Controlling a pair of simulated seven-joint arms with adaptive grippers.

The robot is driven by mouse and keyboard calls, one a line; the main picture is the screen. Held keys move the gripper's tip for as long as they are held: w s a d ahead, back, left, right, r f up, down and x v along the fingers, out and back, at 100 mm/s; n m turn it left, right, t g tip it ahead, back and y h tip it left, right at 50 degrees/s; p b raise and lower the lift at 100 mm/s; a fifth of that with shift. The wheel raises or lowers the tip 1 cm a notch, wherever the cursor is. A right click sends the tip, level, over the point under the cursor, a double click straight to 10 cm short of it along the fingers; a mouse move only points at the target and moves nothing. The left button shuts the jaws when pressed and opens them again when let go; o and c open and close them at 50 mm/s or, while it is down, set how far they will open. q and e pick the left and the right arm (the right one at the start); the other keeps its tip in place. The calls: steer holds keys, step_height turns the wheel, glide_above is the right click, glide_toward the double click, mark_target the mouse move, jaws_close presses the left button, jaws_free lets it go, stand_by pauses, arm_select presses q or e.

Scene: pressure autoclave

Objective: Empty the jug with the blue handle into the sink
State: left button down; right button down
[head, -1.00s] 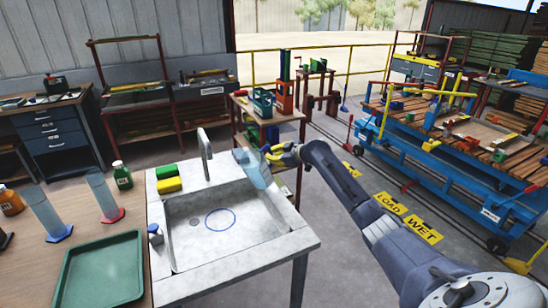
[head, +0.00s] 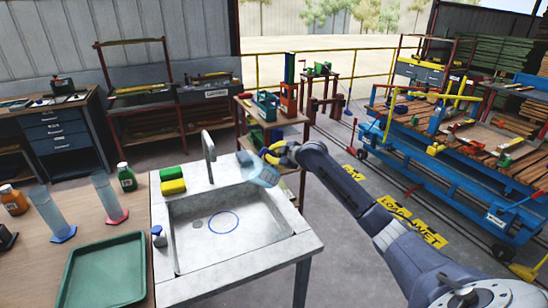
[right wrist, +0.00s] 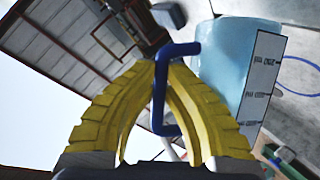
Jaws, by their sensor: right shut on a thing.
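The jug (head: 266,176) is a clear, pale blue vessel, held tilted in the air at the back right edge of the sink (head: 308,243). My right gripper (head: 272,154) has yellow fingers and is shut on its blue handle. The right wrist view shows the blue handle (right wrist: 159,95) between the yellow fingers (right wrist: 165,75). It also shows the jug's clear blue body (right wrist: 225,60) with a white scale strip. I cannot tell how much liquid is in the jug. The sink's basin has a drain and a blue ring (head: 223,222) on its floor. My left gripper is not in view.
A tall faucet (head: 209,155) stands at the sink's back, left of the jug. A yellow sponge (head: 172,187) and a green one sit at the back left corner. A green tray (head: 104,270), measuring cylinders and bottles stand on the left bench. The space above the basin is clear.

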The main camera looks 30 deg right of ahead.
mark_target(258, 159)
steer(key=shift+s+a+r+n+t+h, duration=0.1)
steer(key=shift+a+r+n+t+h, duration=0.2)
steer(key=shift+a+r+n+h, duration=0.3)
steer(key=shift+s+a+f+n, duration=0.15)
steer(key=shift+a+n, duration=0.25)
steer(key=shift+n, duration=0.2)
steer(key=shift+s+a+f+n+t+h, duration=0.15)
steer(key=shift+s+a+n+t+h, duration=0.15)
steer(key=shift+a+n, duration=0.35)
steer(key=shift+s+a+f+n+t+h, duration=0.2)
steer(key=shift+a+n+h, duration=0.25)
steer(key=shift+a, duration=0.3)
steer(key=shift+s+a+f+n+t+h, duration=0.1)
steer(key=shift+a+n+t+h, duration=0.25)
steer(key=shift+a+n, duration=0.25)
steer(key=shift+s+a, duration=0.1)
steer(key=shift+a, duration=0.5)
steer(key=shift+s+a+r+n+t+h, duration=0.15)
steer(key=shift+a+r+n+t, duration=0.1)
steer(key=shift+a+n, duration=0.25)
steer(key=shift+s+a+r+n+t+h, duration=0.25)
steer(key=shift+a+n, duration=0.2)
steer(key=shift+a, duration=0.2)
steer(key=shift+s+a+r+n+t+h, duration=0.1)
steer(key=shift+a+r+n+t, duration=0.15)
steer(key=shift+a+n, duration=0.25)
stand_by(2.0)
